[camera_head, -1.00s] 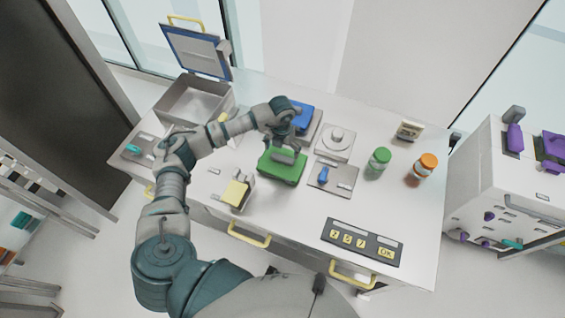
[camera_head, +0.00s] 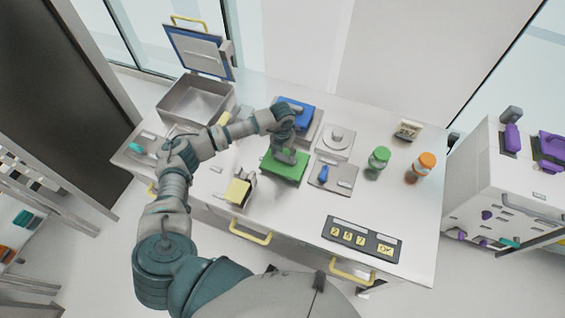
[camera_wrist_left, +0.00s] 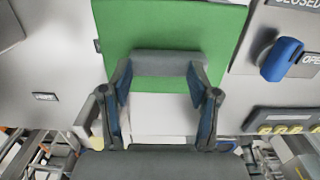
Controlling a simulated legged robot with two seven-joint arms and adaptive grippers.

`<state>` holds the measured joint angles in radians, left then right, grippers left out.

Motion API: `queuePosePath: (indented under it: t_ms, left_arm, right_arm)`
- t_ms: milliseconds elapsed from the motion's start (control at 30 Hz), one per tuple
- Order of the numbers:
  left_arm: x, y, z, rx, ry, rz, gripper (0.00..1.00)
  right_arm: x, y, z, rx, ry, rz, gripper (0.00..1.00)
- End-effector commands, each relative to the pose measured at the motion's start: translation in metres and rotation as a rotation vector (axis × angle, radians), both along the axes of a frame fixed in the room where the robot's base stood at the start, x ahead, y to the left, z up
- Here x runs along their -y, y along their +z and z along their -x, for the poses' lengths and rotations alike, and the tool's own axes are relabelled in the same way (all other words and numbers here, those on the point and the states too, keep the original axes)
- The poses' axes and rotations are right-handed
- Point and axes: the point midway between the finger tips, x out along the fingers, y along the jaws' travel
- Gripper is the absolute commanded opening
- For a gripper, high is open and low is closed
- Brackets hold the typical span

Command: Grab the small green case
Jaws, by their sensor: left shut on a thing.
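The small green case (camera_head: 287,172) is at the middle of the white table, with its green face showing. It also shows in the left wrist view (camera_wrist_left: 180,25), where a grey handle (camera_wrist_left: 155,62) runs along its near side. My left gripper (camera_head: 288,157) is over the case. In the left wrist view, the left gripper (camera_wrist_left: 158,74) has a finger at each end of the grey handle and is shut on it. The hand covers part of the case in the head view. I cannot tell whether the case is clear of the table. My right gripper is not in view.
A blue-lidded box (camera_head: 298,113) and a round-topped device (camera_head: 336,140) stand behind the case. A blue switch plate (camera_head: 335,177) is close on its right. A yellow-topped object (camera_head: 238,190) is front left. Green (camera_head: 379,158) and orange (camera_head: 421,166) jars stand right.

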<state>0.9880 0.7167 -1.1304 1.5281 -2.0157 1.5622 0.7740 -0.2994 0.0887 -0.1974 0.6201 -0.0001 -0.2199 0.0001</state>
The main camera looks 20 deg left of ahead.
Motion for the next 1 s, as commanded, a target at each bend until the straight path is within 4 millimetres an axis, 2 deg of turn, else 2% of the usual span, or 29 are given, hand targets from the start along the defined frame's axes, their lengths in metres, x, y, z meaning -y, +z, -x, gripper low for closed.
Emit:
queuePosePath:
  t_ms: [33, 300, 667, 767, 1000]
  left_arm:
    - [0.002, -0.017, 0.010, -0.031, -0.005, -0.004, 0.00]
    - [0.005, -0.020, 0.008, -0.034, -0.006, 0.001, 0.00]
    - [0.006, -0.018, 0.006, -0.032, -0.007, 0.005, 0.00]
    - [0.007, -0.009, 0.005, -0.031, -0.008, 0.006, 0.00]
    - [0.005, 0.045, 0.008, -0.023, -0.008, 0.001, 0.00]
  right_arm:
    - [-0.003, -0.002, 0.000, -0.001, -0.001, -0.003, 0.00]
    - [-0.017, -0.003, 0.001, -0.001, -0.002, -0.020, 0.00]
    - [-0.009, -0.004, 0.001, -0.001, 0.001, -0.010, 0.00]
    - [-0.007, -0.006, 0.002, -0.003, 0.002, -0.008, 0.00]
    - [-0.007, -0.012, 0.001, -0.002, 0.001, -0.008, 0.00]
